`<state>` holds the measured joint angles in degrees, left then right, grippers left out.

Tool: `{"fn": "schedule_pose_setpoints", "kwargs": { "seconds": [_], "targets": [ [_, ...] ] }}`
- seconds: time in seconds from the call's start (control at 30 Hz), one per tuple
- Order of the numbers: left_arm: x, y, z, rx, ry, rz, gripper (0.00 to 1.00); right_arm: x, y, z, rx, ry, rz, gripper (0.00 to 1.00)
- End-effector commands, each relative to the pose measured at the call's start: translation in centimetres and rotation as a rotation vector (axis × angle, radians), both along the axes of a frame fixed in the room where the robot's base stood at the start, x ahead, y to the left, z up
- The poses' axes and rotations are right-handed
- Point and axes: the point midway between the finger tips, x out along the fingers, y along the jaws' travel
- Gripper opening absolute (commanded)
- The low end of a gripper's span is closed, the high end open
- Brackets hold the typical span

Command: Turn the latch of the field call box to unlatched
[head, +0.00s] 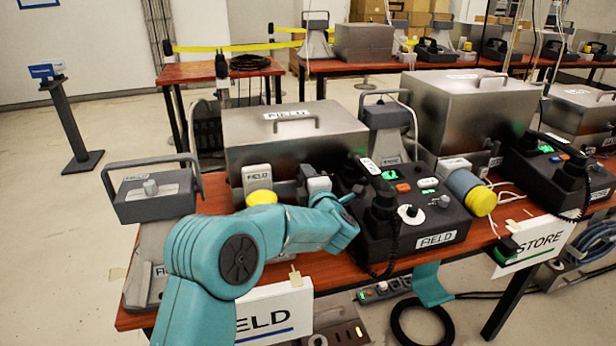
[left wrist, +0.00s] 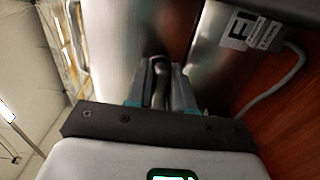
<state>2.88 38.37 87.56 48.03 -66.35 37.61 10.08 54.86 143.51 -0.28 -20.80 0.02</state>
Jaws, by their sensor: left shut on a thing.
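The field call box (head: 290,145) is a grey metal box with a top handle and a FIELD label, on the wooden table. In the left wrist view its metal face (left wrist: 125,45) fills the middle. My left gripper (left wrist: 160,88) is at this face, shut on a dark upright lever that looks like the latch (left wrist: 159,68). In the head view my left arm reaches in front of the box, and the gripper and wrist hide the latch there. I cannot read the latch's exact angle. My right gripper is not in view.
A black phone console (head: 410,225) labelled FIELD stands close right of my left wrist. A yellow-capped unit (head: 262,197) stands at the box's front left. A grey handled unit (head: 150,190) is at the table's left end. Another metal box (head: 470,110) stands right.

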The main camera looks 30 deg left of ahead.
Motion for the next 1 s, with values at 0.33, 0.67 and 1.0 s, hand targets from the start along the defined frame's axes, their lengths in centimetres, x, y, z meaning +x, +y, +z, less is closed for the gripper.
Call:
{"fn": "schedule_pose_setpoints", "kwargs": {
  "seconds": [0.33,0.67,1.0],
  "targets": [
    [-0.03,0.0,-0.18,0.006,0.01,0.001,0.0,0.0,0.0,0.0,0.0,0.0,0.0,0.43],
    [-0.01,0.01,-0.1,0.004,0.007,0.0,0.43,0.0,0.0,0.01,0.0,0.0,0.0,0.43],
    [0.0,0.0,-0.11,-0.022,-0.026,0.0,0.43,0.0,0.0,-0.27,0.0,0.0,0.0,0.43]
  ]
}}
